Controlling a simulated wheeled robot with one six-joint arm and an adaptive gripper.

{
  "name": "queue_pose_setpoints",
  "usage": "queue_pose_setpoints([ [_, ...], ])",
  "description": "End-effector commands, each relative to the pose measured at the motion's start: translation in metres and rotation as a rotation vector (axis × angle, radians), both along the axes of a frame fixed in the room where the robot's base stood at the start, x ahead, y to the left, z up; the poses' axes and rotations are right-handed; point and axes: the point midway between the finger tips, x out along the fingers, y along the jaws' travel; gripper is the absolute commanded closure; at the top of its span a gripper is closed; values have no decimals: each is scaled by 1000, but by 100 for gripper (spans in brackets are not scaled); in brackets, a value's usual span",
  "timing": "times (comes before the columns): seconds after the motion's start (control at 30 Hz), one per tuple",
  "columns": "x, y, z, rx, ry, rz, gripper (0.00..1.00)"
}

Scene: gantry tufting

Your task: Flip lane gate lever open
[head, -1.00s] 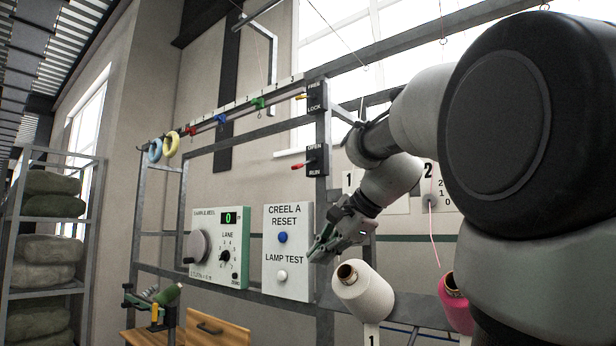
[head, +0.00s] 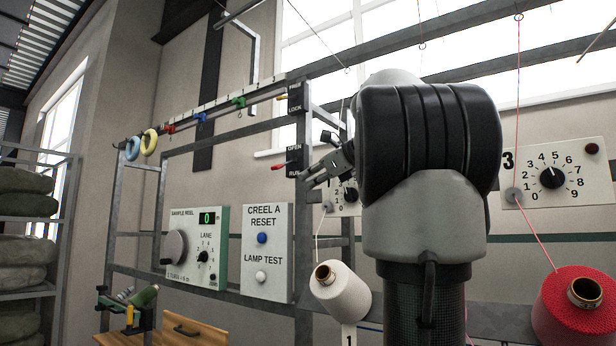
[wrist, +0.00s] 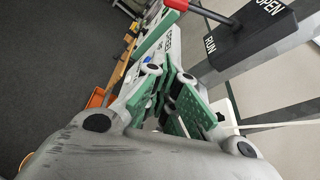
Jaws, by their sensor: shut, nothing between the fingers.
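The lane gate lever with its red tip (head: 280,165) juts left from a black box marked OPEN above and RUN below (head: 294,161) on the frame post. Its tip slopes down toward the RUN side. In the wrist view the red tip (wrist: 176,4) shows at the top edge and the box (wrist: 250,36) at the upper right. My gripper (head: 306,178) is just below and right of the lever in the head view, apart from it. In the wrist view my gripper's green-padded fingers (wrist: 167,80) are shut and empty, below the lever.
A FREE/LOCK box (head: 297,97) with an orange lever sits above on the same post. A CREEL A RESET panel (head: 267,250) and a sample reel panel (head: 194,248) stand left.

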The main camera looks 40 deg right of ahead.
Motion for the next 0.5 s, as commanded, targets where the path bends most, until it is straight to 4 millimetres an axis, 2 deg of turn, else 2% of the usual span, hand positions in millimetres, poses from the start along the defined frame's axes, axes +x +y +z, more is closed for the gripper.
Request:
queue_pose_setpoints([
  [0.1, 25, 7, -9, 2, 3, 6, 100],
  [0.33, 70, 16, -23, 0, 2, 5, 100],
  [0.5, 65, 25, 3, -3, -2, 2, 100],
])
